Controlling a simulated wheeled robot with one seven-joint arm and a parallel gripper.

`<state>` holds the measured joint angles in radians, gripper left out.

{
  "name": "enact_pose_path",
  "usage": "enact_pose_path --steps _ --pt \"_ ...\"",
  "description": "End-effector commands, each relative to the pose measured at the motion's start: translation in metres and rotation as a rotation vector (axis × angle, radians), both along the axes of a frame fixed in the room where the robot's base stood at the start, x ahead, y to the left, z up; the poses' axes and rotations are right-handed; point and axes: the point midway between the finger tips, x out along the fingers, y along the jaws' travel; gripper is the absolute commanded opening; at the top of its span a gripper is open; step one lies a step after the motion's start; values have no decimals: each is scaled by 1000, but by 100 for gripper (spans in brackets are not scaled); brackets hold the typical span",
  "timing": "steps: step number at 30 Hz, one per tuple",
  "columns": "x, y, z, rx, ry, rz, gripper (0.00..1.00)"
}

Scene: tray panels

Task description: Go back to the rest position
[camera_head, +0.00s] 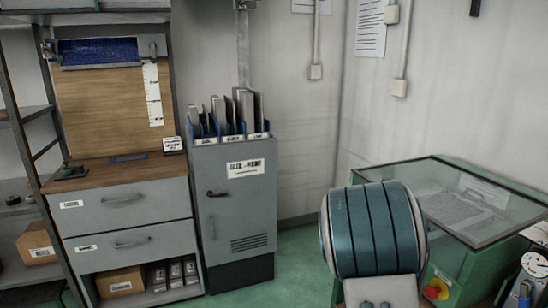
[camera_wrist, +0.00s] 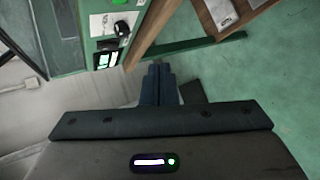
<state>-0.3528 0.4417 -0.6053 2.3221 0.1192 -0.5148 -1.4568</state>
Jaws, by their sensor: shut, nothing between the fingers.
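My gripper (camera_wrist: 158,70) shows in the wrist view, its two dark blue fingers side by side and touching, with nothing between them. It points out over the green floor and is clear of any object I can make out. In the head view the gripper itself does not show; a teal, banded part of my own arm rises at the lower right, in front of the green machine.
A grey cabinet (camera_head: 235,210) with upright panels (camera_head: 236,110) in blue holders stands at the centre. A workbench with drawers (camera_head: 130,205) is left of it. A glass-topped green machine (camera_head: 450,205) stands right. Green floor (camera_head: 300,262) lies open between.

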Motion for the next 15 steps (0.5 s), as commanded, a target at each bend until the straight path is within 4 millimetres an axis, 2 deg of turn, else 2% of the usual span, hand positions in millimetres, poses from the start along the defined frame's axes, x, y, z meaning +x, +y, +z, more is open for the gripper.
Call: enact_pose_path --steps 1,6,11,15 --pt "-9 9 15 115 3 -43 0" --pt "-44 44 43 466 57 -194 0" --pt "-86 77 77 726 130 -346 0" --pt "-130 101 110 895 199 -495 0"
